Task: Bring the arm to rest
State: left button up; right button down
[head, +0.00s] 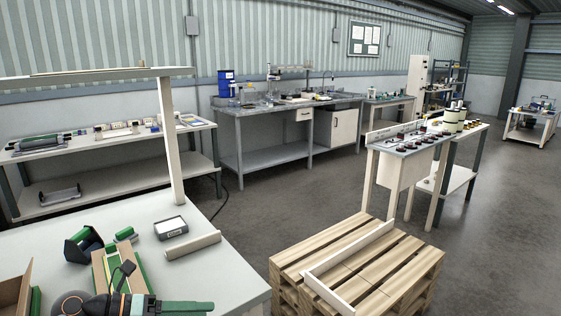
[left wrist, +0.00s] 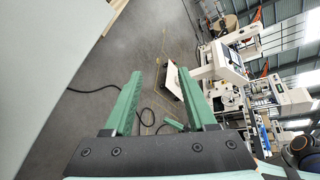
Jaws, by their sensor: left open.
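My left gripper (head: 204,306) shows at the bottom left of the head view, with green fingers pointing right over the near edge of the light bench (head: 225,275). In the left wrist view its two green fingers (left wrist: 159,74) are spread apart with nothing between them. Beyond the fingers is grey floor (left wrist: 110,65). My right gripper is in neither view.
On the bench are a paper-roll tube (head: 192,245), a small grey box (head: 171,228), a dark green-and-black item (head: 83,244) and a cardboard box (head: 14,290). A wooden pallet (head: 400,270) stands right of the bench. The wrist view shows white machinery (left wrist: 222,60).

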pick_arm(q)
jog(key=s+d+n+t+h, duration=0.25)
jog(key=d+n+t, duration=0.2)
jog(key=n, duration=0.25)
jog(key=s+a+f+n+t+y+p, duration=0.1)
jog(key=s+a+f+n+t+y, duration=0.15)
jog(key=f+n+y, duration=0.6)
jog(key=s+a+f+n+t+y+p, duration=0.15)
jog(key=s+f+n+y, duration=0.35)
jog(key=n, duration=0.7)
jog(key=s+d+f+n+g, duration=0.1)
jog(key=s+f+n+g, duration=0.3)
jog(key=s+f, duration=0.6)
jog(key=n, duration=0.2)
jog(key=shift+s+d+f+n+g+h, duration=0.25)
jog(key=shift+s+f+n+g+h, duration=0.05)
jog(key=shift+f+n+g, duration=0.1)
